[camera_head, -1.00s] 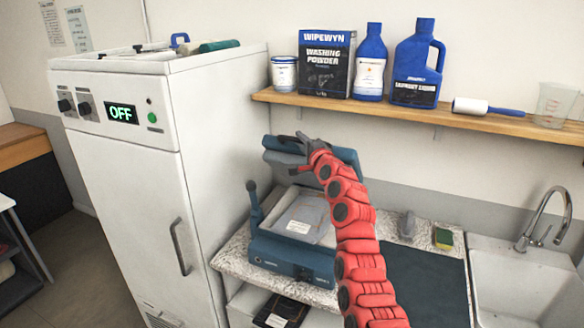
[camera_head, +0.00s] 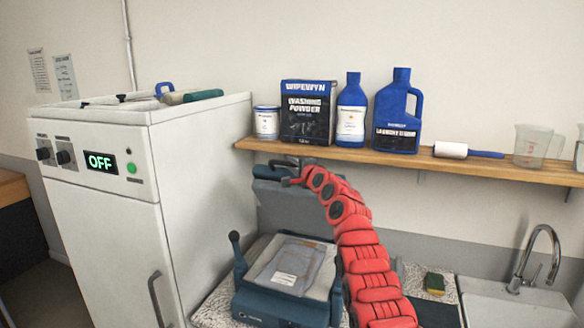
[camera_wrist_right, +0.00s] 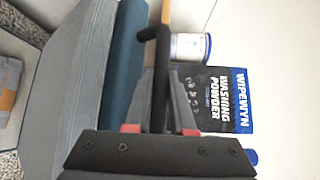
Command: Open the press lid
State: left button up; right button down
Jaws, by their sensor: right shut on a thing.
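The press (camera_head: 285,308) is a blue machine on the counter, with a flat folded grey cloth (camera_head: 290,264) on its bed. Its lid (camera_head: 283,212) stands raised, about upright, behind the bed, grey padded side facing forward. My right gripper (camera_head: 291,180) is at the lid's top edge. In the right wrist view the fingers (camera_wrist_right: 158,112) are shut on the black handle (camera_wrist_right: 155,75) of the lid (camera_wrist_right: 75,70). The fingertips are partly hidden by the handle. My left gripper is not in view.
A wooden shelf (camera_head: 400,163) above the press holds a washing powder box (camera_head: 306,112), a tub, blue bottles and a lint roller. The raised lid's top is close below it. A white cabinet (camera_head: 100,200) stands left, a sink (camera_head: 515,300) right.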

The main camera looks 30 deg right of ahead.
jog(key=c, duration=0.8)
grip_release()
jog(key=shift+f, duration=0.1)
jog(key=shift+o, duration=0.2)
jog(key=shift+s+a+b, duration=0.1)
jog(key=shift+s+b, duration=0.25)
jog(key=shift+b, duration=0.1)
jog(key=s+a+r+b, duration=0.1)
jog(key=s+b, duration=0.5)
jog(key=s, duration=1)
jog(key=shift+s+a+r, duration=0.15)
jog(key=shift+s+a, duration=0.1)
jog(key=shift+a, duration=0.2)
